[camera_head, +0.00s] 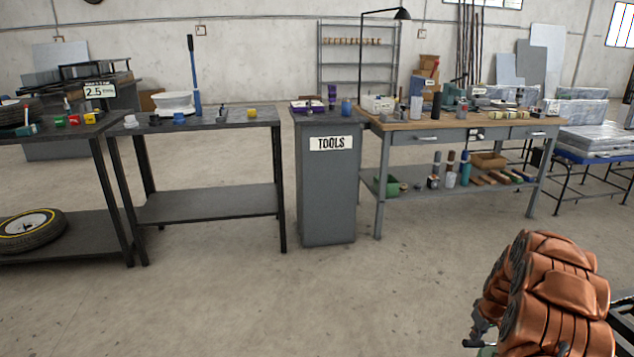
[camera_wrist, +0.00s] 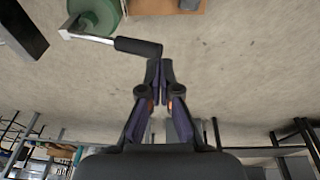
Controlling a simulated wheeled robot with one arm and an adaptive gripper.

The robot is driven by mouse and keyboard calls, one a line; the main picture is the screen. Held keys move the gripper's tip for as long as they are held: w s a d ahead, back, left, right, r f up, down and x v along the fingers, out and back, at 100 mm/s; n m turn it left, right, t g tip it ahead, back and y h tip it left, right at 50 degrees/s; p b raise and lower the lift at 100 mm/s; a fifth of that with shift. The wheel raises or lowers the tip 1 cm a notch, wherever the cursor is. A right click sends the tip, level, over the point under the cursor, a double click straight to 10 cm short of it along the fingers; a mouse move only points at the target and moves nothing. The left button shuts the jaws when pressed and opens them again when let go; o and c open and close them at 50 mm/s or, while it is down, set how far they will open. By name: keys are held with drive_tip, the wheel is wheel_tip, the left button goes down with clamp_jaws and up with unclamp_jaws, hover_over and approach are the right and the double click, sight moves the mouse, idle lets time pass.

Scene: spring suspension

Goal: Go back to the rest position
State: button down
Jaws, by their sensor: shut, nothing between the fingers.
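My gripper (camera_wrist: 160,72) shows in the wrist view with its two dark fingers together at the tips and nothing between them. It points over bare concrete floor and holds no object. In the head view, a copper-coloured jointed body fills the lower right corner; I cannot make out the gripper fingers there.
In the wrist view, a green round object (camera_wrist: 95,14) and a black-handled bar (camera_wrist: 138,47) lie near the fingertips. In the head view, a tools cabinet (camera_head: 328,195) stands between a dark table (camera_head: 215,122) and a wooden-topped workbench (camera_head: 450,124). The floor in front is clear.

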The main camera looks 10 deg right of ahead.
drive_tip(key=s+a+r+g, duration=0.1)
drive_tip(key=s+a+r, duration=0.3)
drive_tip(key=a+r, duration=0.3)
drive_tip(key=s+a+r+g+y, duration=0.1)
drive_tip(key=s+a+r, duration=0.3)
drive_tip(key=a, duration=0.6)
drive_tip(key=s+a+r, duration=0.3)
drive_tip(key=a+r, duration=0.3)
drive_tip(key=a, duration=0.2)
drive_tip(key=s+a+r+g, duration=0.15)
drive_tip(key=s+a, duration=0.25)
drive_tip(key=s, duration=0.5)
drive_tip(key=s+a+r+g, duration=0.1)
drive_tip(key=s+a+r, duration=0.2)
drive_tip(key=s, duration=0.5)
drive_tip(key=s+a+r+g, duration=0.1)
drive_tip(key=s+a+r, duration=0.25)
drive_tip(key=s, duration=0.55)
wheel_tip(320, 180, up, 26)
drive_tip(key=t+p, duration=0.1)
drive_tip(key=p, duration=2.4)
drive_tip(key=shift+s+a+f+m+h, duration=0.2)
drive_tip(key=shift+s+m+h, duration=0.1)
drive_tip(key=shift+m, duration=0.1)
drive_tip(key=shift+d, duration=0.1)
